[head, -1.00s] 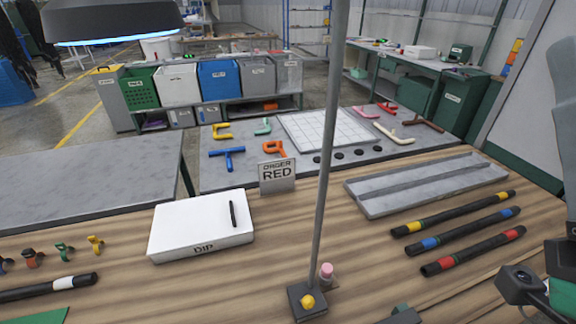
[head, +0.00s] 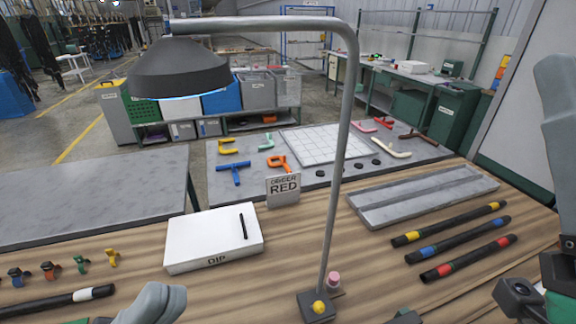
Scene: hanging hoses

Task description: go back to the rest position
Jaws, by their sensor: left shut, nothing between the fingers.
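My left arm (head: 155,303) shows as a grey rounded link at the bottom edge, left of centre, in front of the white DIP box (head: 190,248). Its fingers are barely in the picture and no held object shows there. My right arm (head: 556,150) runs down the right edge, with its dark wrist camera (head: 517,298) and a green part at the lower right. The right gripper's fingers lie outside the frame.
A grey lamp post (head: 335,190) stands mid-table. Black hoses with yellow, blue and red bands (head: 455,245) lie beside a grey tray (head: 420,192). The ORDER RED sign (head: 283,189) stands behind the box. Coloured clips (head: 50,270) and a white-banded hose (head: 60,301) lie left.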

